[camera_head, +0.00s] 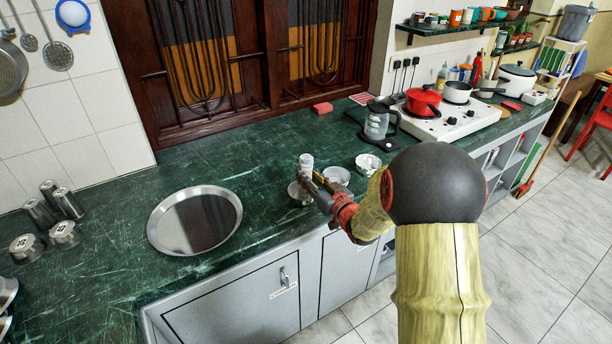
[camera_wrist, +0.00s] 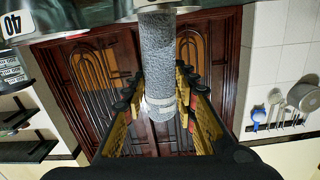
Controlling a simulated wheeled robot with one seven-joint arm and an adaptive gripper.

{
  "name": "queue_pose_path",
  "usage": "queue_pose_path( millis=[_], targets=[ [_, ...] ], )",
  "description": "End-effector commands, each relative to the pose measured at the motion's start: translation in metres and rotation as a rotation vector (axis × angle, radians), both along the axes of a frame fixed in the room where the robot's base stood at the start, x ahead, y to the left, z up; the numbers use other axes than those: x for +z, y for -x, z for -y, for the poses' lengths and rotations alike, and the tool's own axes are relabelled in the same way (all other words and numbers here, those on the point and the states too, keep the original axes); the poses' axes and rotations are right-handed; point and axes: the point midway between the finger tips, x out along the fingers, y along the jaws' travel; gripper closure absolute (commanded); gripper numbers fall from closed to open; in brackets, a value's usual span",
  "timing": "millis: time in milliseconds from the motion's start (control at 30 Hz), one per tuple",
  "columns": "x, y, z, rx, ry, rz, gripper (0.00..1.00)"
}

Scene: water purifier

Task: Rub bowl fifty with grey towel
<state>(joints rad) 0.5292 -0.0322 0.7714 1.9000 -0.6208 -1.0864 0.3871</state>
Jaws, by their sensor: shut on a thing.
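My gripper (camera_head: 318,184) is low over the front of the green counter, shut on the grey towel. The towel is rolled into an upright cylinder; its pale top (camera_head: 306,162) shows in the head view. In the wrist view the grey roll (camera_wrist: 158,60) stands between my gripper's fingers (camera_wrist: 162,88). A metal bowl (camera_head: 298,195) is at the towel's lower end, partly hidden by my gripper; I cannot tell whether they touch. Two more metal bowls (camera_head: 337,175) (camera_head: 368,163) stand to the right. A "40" label (camera_wrist: 11,26) shows in the wrist view. No label reading fifty is legible.
A round metal basin (camera_head: 195,220) lies left on the counter. Steel canisters (camera_head: 62,232) stand further left. A kettle (camera_head: 377,122) and a stove with a red pot (camera_head: 423,101) are at right. The counter behind the basin is clear.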

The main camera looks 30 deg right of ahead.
Motion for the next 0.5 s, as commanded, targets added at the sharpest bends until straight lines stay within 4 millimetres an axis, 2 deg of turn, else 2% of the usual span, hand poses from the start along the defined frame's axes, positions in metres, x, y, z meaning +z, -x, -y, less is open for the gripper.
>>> queue_pose_path(
  millis=[500],
  targets=[
    [0.0003, -0.0073, 0.0107, 0.000, 0.000, 0.001, 0.97]
  ],
)
